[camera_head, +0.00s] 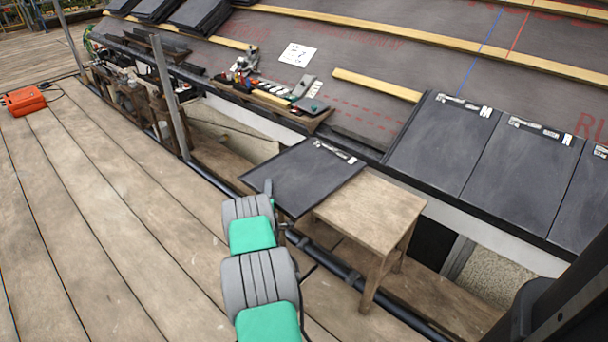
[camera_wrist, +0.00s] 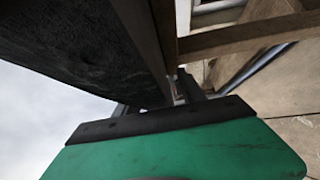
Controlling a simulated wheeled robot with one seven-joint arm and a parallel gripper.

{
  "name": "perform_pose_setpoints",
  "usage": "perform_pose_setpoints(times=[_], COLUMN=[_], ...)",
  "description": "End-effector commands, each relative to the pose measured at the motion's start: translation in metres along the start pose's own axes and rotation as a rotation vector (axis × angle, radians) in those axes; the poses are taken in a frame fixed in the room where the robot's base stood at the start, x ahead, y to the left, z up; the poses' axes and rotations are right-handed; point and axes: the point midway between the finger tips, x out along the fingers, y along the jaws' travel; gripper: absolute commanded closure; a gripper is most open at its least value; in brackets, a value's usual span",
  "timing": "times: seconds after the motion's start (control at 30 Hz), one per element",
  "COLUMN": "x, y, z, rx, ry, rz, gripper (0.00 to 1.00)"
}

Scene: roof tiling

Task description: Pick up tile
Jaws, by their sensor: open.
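A dark slate-like tile (camera_head: 305,172) lies on a small wooden table (camera_head: 375,208), with its left part overhanging the table top. My gripper (camera_head: 276,206) is at the tile's near left edge, mostly hidden behind my grey and green arm links. In the wrist view, the jaws of my gripper (camera_wrist: 155,97) are open. The dark tile (camera_wrist: 75,50) fills the upper left there, close to the fingers, with wooden parts of the table (camera_wrist: 240,38) beside it. I cannot tell whether a finger touches the tile.
Laid tiles (camera_head: 445,140) cover the roof edge at the right. A tool board (camera_head: 270,97) and wooden battens (camera_head: 375,84) lie on the roof. Metal scaffold posts (camera_head: 170,90) and a rail border the plank deck (camera_head: 110,210). An orange case (camera_head: 24,101) stands far left; the deck is mostly clear.

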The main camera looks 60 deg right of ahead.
Motion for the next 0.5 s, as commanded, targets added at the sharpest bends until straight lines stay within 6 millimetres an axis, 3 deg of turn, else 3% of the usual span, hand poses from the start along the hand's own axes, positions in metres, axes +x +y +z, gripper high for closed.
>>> perform_pose_setpoints(times=[0.17, 0.5], x=[0.0002, 0.0000], y=[0.0005, 0.0005], z=[-0.0002, -0.0001], rx=[0.000, 0.001], ry=[0.000, 0.000], rz=[0.000, 0.000], gripper=[0.53, 0.81])
